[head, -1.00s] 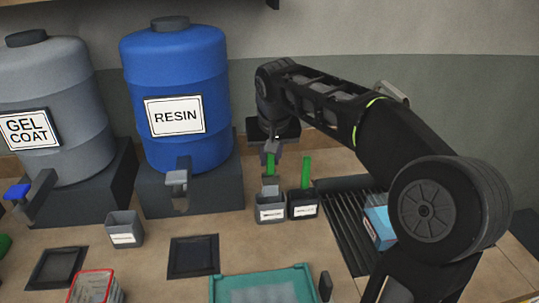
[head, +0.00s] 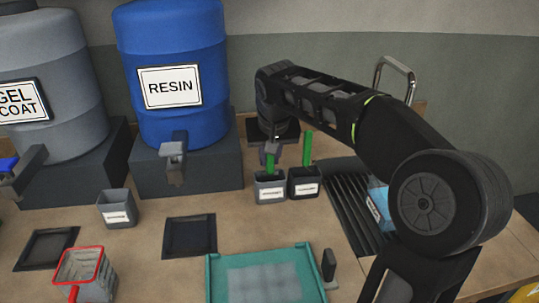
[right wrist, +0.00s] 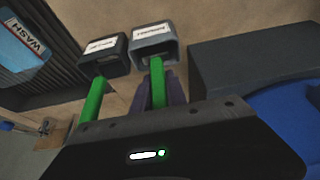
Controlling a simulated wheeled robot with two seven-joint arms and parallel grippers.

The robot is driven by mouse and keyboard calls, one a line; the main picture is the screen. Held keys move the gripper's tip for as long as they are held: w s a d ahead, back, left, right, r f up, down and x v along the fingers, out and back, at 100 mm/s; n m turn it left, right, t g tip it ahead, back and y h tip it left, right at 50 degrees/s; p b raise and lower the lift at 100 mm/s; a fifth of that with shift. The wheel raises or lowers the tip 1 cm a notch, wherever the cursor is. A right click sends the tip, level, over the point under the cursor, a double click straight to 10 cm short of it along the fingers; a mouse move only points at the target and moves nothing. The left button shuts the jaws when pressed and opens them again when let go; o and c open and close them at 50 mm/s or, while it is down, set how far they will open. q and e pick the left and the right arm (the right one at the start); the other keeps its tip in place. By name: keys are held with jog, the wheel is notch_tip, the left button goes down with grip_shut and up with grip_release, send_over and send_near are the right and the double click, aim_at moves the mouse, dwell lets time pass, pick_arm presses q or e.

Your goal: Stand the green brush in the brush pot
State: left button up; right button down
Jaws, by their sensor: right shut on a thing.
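My right gripper (head: 270,152) is shut on a green brush (head: 271,165) and holds it upright at the grey pot (head: 270,189). The brush's lower end is hidden at the pot's mouth and appears to be inside it. In the right wrist view the held brush (right wrist: 158,84) meets the opening of the grey pot (right wrist: 153,36). A second green handle (head: 307,148) stands in the black pot (head: 304,182) just to the right; it also shows in the right wrist view (right wrist: 94,98). The pots' labels are too small to read. My left gripper is out of view.
The blue resin drum (head: 172,110) with its tap stands behind left. An empty grey pot (head: 117,210) and a dark square tray (head: 190,237) sit left. A teal-framed mould (head: 213,280) lies in front. A ribbed drain rack (head: 350,205) with a blue wash box (head: 378,205) is right.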

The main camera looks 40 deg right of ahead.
jog(key=c, duration=1.3)
grip_release()
jog(key=shift+o, duration=0.2)
jog(key=shift+r, duration=0.1)
jog(key=v, duration=0.7)
jog(key=shift+r, duration=0.25)
jog(key=shift+s+a, duration=0.1)
